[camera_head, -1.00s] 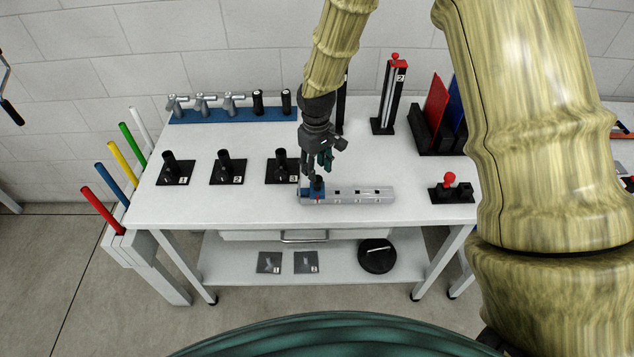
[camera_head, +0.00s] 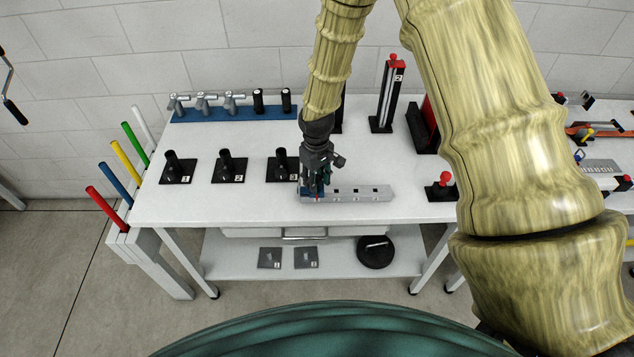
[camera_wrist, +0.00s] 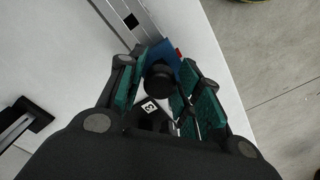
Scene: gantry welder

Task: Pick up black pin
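A black pin (camera_wrist: 158,80) with a round top stands at the blue end block (camera_wrist: 163,55) of the grey rail (camera_wrist: 130,18), seen from above in the wrist view. My gripper (camera_wrist: 158,92) is open, with its green-padded fingers on either side of the pin and a gap visible on the left. In the head view my gripper (camera_head: 316,188) points down over the left end of the rail (camera_head: 362,193) and hides the pin there.
Black plates with upright black posts, numbered 1 (camera_head: 178,178), 2 (camera_head: 229,178) and 3 (camera_wrist: 150,106), stand left of the rail. A blue rack (camera_head: 225,115) lies behind. A red-knobbed piece (camera_head: 443,180) stands to the right. The front left tabletop is clear.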

